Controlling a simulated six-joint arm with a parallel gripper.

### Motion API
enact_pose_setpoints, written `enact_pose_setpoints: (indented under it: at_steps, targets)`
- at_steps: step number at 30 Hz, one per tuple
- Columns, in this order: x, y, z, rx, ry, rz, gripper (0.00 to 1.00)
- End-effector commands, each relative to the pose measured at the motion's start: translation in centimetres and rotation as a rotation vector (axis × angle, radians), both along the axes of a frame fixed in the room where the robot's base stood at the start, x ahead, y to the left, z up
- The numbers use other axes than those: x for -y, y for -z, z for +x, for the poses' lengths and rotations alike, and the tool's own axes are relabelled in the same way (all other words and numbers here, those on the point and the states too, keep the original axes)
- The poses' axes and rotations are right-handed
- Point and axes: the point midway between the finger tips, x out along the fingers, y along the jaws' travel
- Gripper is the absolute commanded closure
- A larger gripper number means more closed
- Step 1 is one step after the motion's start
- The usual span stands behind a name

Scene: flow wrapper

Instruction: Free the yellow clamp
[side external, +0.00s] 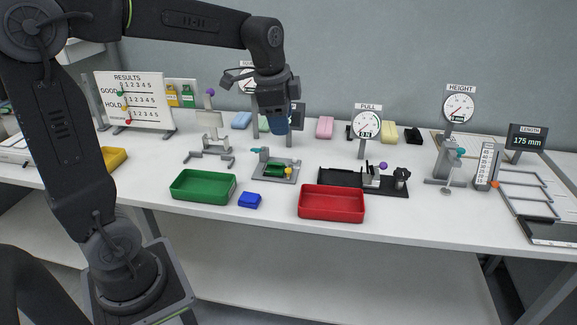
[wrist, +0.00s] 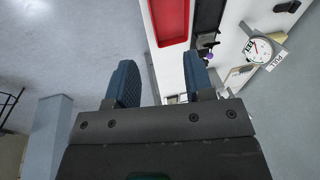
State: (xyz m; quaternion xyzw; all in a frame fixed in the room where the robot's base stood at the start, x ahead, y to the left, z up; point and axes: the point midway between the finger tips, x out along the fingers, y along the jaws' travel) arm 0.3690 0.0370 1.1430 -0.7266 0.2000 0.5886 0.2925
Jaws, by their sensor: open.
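A small yellow knob (side external: 288,171), which looks like the yellow clamp, sits at the right side of a grey fixture (side external: 268,177) on the table in the side view. A green piece (side external: 273,170) lies in the fixture beside it. A teal knob (side external: 256,150) stands at the fixture's back left. My gripper (side external: 279,128) hangs above and behind the fixture, apart from it. Its blue fingers show spread and empty in the wrist view (wrist: 160,70). The yellow clamp does not show in the wrist view. How it grips the green piece is too small to tell.
A green tray (side external: 203,186), a blue block (side external: 249,200) and a red tray (side external: 332,204) stand along the front. A black fixture with a purple knob (side external: 383,166) is to the right. A grey stand (side external: 209,140) is left; a PULL gauge (side external: 367,123) stands behind right.

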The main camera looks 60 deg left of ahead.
Motion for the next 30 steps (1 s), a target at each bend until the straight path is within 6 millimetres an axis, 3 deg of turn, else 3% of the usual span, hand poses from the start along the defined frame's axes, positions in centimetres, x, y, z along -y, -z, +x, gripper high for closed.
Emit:
enact_pose_setpoints:
  at_steps: [1,6,13,18,23,30]
  targets:
    - [-1.6,0.9,1.9,-0.036,0.06,0.011,0.52]
    - [-6.7,4.1,6.8,-0.136,0.309,0.037,0.52]
    - [-12.2,8.9,10.5,-0.22,0.575,0.029,0.52]
    - [-13.7,10.4,11.2,-0.238,0.657,0.024,0.52]
    - [-13.8,11.8,11.3,-0.241,0.668,0.022,0.52]
    - [-13.8,16.3,11.2,-0.243,0.667,0.021,0.52]
